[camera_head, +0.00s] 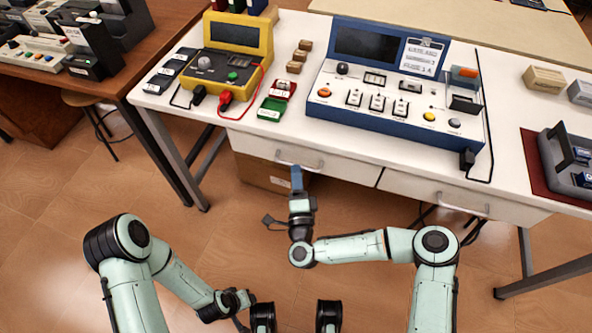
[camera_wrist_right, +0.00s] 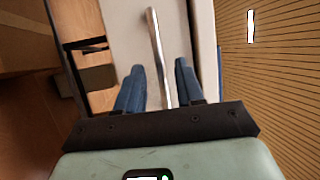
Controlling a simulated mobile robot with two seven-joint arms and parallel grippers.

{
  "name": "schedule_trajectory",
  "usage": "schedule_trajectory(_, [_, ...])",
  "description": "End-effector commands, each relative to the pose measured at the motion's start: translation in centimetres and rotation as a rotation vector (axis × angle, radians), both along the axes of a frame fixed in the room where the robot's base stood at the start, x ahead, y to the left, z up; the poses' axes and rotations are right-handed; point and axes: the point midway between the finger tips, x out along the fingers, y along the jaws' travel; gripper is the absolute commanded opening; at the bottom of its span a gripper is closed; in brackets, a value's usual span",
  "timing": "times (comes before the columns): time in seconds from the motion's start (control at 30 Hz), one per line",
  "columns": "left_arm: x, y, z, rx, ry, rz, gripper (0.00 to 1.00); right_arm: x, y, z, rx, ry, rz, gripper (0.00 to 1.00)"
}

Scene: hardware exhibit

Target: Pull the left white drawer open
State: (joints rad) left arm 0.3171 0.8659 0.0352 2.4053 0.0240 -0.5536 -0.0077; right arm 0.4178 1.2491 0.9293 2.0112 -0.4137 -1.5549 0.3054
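The left white drawer (camera_head: 345,170) is in the front of the white table and looks shut in the head view. Its silver bar handle (camera_head: 283,161) sits at the middle of its front. My right gripper (camera_head: 297,170) is at this handle, with blue fingers pointing at the drawer. In the right wrist view the right gripper (camera_wrist_right: 158,70) is open. The handle bar (camera_wrist_right: 155,45) runs between its two fingers, with gaps visible on both sides. My left gripper (camera_head: 240,303) is low at the bottom of the head view, away from the drawer; its fingers are not clear.
A second white drawer (camera_head: 410,187) with its own handle is to the right. A cardboard box (camera_head: 262,174) stands below the left drawer. A yellow console (camera_head: 228,65) and a blue-framed console (camera_head: 385,125) stand on the table. The floor in front is open.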

Motion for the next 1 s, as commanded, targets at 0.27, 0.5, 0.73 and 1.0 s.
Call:
schedule_trajectory(0.27, [0.6, 0.3, -0.4, 0.008, -0.016, 0.006, 0.43, 2.2, 0.2, 0.4, 0.0, 0.0, 0.001, 0.37])
schedule_trajectory(0.5, [0.6, 0.3, -0.4, 0.008, -0.016, 0.006, 0.43, 2.2, 0.2, 0.4, 0.0, 0.0, 0.001, 0.37])
schedule_trajectory(0.73, [0.6, 0.3, -0.4, 0.008, -0.016, 0.006, 0.43, 2.2, 0.2, 0.4, 0.0, 0.0, 0.001, 0.0])
schedule_trajectory(1.0, [0.5, 0.3, -0.3, 0.007, -0.014, 0.006, 0.43, 2.2, 0.2, 0.4, 0.0, 0.0, 0.001, 0.0])
